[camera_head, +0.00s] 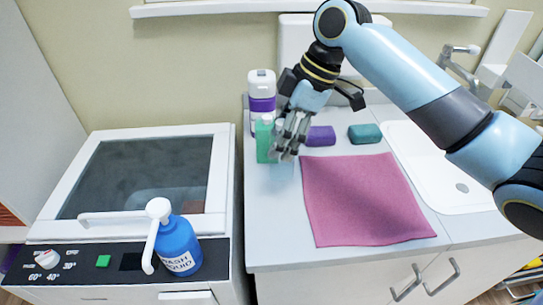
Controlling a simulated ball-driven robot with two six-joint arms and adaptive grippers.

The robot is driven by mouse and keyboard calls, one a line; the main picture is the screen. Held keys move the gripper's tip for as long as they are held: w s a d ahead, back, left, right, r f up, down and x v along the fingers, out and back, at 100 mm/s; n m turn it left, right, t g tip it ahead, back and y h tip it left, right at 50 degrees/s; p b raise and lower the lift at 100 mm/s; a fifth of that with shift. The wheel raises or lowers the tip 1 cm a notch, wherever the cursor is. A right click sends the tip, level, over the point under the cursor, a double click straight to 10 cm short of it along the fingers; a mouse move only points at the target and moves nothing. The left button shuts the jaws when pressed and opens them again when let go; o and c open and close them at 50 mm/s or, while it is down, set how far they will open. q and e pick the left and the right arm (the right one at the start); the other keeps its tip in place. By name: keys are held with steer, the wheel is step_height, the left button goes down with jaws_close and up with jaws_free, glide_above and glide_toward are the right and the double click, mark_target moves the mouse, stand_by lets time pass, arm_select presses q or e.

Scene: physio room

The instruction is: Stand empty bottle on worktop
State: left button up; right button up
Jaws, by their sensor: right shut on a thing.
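My right gripper (287,150) reaches down over the left part of the worktop (270,230). It is shut on a pale bottle, mostly hidden by the fingers, close to the worktop surface; I cannot tell whether its base touches. A green container (264,140) stands just left of the fingers and is partly hidden by them. A white bottle with a purple label (262,88) stands behind it, near the wall. A blue wash liquid pump bottle (178,245) with a white pump stands on the machine at the left. My left gripper is not in view.
A pink cloth (363,198) covers the middle of the worktop. A purple block (320,136) and a teal block (365,133) lie behind it. A white sink (440,170) with a tap (458,55) is at the right. The worktop's front left is clear.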

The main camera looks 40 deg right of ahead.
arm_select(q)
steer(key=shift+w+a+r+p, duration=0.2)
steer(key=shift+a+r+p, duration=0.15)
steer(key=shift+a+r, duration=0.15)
arm_select(e)
steer(key=x, duration=0.4)
steer(key=s+x, duration=0.1)
steer(key=x, duration=0.1)
steer(key=shift+a+f, duration=0.1)
steer(key=shift+a, duration=0.25)
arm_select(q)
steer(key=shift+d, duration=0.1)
arm_select(e)
steer(key=shift+f, duration=0.15)
steer(key=o, duration=1.1)
steer(key=shift+o, duration=0.2)
steer(key=v, duration=1.2)
steer(key=shift+r+b, duration=0.25)
steer(key=shift+b, duration=0.1)
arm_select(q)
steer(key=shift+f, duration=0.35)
